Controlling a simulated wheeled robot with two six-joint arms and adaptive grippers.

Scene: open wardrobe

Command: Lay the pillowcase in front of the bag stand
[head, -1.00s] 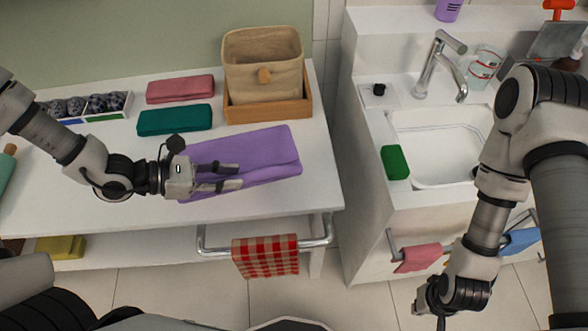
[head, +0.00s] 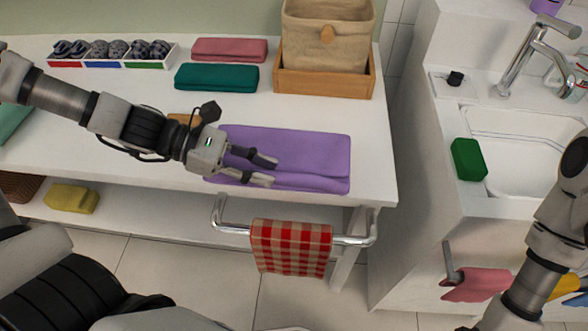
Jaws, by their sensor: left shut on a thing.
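The purple folded cloth, which I take as the pillowcase (head: 310,152), lies flat on the white table near its front edge. It is in front of the wooden bag stand (head: 325,83), which holds a beige fabric bag (head: 326,45), and slightly to its left. My left gripper (head: 267,171) reaches in from the left, its fingers shut on the purple pillowcase at its left part. The fingers cover some of the cloth, and the exact grip is hard to see. My right arm shows at the right edge, but its gripper is outside the picture.
A teal folded cloth (head: 217,77) and a pink one (head: 229,49) lie behind. A divided tray (head: 112,63) of rolled items stands at back left. A checked towel (head: 291,247) hangs on the front rail. A sink (head: 525,150) with a green sponge (head: 468,159) is at right.

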